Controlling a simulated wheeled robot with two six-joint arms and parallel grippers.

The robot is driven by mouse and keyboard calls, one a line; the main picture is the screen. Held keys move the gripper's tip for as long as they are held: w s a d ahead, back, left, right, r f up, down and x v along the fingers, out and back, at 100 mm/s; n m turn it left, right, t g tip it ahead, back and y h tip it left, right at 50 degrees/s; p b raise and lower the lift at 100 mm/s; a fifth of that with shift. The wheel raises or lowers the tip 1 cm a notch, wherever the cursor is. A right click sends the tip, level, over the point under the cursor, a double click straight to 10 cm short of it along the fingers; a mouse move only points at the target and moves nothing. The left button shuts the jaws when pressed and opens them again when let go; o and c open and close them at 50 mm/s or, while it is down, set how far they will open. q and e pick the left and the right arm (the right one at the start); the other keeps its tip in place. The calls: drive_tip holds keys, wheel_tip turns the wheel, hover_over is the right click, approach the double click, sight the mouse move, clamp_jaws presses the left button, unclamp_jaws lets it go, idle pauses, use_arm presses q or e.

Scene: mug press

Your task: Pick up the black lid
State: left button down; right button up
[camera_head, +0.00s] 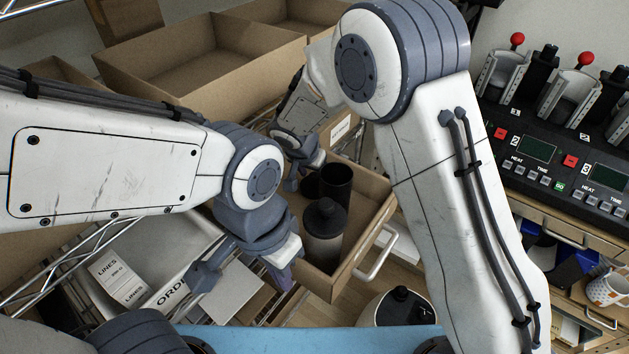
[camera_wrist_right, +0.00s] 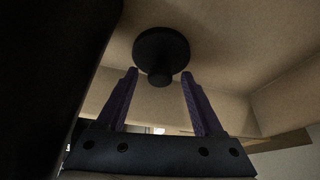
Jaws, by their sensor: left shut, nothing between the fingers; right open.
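The black lid (camera_wrist_right: 161,45), a round disc with a small knob, shows in the right wrist view against tan cardboard, just beyond my right fingertips. My right gripper (camera_wrist_right: 159,74) is open, its two fingers apart and nothing held between them. In the head view my right gripper (camera_head: 305,172) reaches down into an open tan box drawer. A dark round shape (camera_head: 310,186) beside it may be the lid, partly hidden. My left gripper (camera_head: 284,279) is shut and empty, lower down and in front of the drawer.
The drawer (camera_head: 375,225) also holds a black cylinder (camera_head: 338,182) and a black-topped bottle (camera_head: 323,245), close to the right gripper. Cardboard boxes (camera_head: 180,60) stand behind. A mug press machine (camera_head: 560,150) is at right, with a patterned mug (camera_head: 607,290) below it.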

drive_tip(key=shift+w+d+f, duration=0.1)
drive_tip(key=shift+w+f, duration=0.1)
drive_tip(key=shift+f, duration=0.35)
clamp_jaws()
drive_tip(key=shift+r, duration=0.1)
